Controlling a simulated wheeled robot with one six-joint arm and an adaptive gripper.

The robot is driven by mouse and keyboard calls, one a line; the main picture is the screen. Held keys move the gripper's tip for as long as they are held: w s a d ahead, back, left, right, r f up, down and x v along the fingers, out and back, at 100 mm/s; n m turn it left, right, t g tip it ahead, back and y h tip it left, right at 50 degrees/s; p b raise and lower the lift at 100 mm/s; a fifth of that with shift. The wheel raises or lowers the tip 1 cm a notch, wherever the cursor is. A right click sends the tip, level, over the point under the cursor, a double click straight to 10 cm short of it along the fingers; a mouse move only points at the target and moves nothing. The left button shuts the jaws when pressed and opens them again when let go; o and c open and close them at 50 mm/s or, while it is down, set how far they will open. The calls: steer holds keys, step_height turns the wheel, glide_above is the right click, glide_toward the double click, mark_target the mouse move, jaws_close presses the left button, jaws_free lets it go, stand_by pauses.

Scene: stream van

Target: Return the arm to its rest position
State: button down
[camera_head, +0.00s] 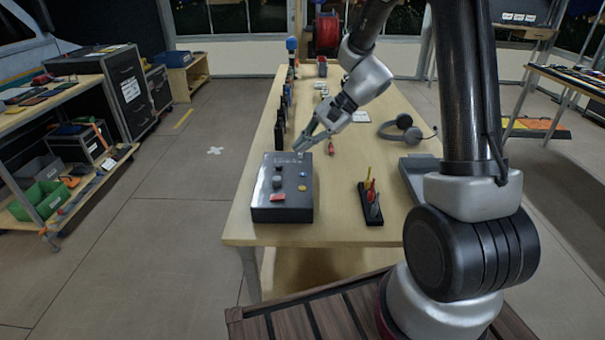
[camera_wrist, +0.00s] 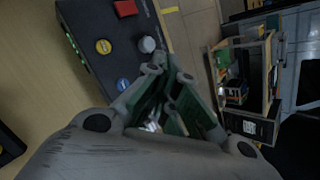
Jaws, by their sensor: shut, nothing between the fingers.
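My gripper (camera_head: 302,145) is at the end of my raised arm, just above the far edge of a dark control box (camera_head: 265,207) on the wooden table (camera_head: 345,232). The gripper points down and to the left, and its fingers are shut with nothing between them. In the wrist view, the gripper (camera_wrist: 160,66) shows beside the box (camera_wrist: 95,35), near a grey knob (camera_wrist: 147,45). I cannot tell whether the fingertips touch the box. A red button (camera_head: 278,197) and a blue button (camera_head: 302,188) show on its top.
A black holder (camera_head: 371,208) with coloured tools stands right of the box. A headset (camera_head: 405,130) lies farther back. Several dark upright items (camera_head: 280,125) line the table's left edge. A shelf (camera_head: 75,190) with bins stands at the left.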

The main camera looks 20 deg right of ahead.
steer(key=s+d+n+g+h, duration=0.2)
steer(key=s+d+n+h, duration=0.15)
steer(key=s+d, duration=0.45)
steer(key=s+d+r+n+t+h, duration=0.2)
steer(key=s+d+r+n, duration=0.1)
steer(key=s+r, duration=0.4)
steer(key=s+d+r+n+t+h, duration=0.3)
steer(key=s+d+r, duration=0.1)
steer(key=s+r, duration=0.4)
steer(key=shift+s+r+n+h, duration=0.2)
steer(key=shift+s+n+h, duration=0.15)
steer(key=shift+s, duration=0.9)
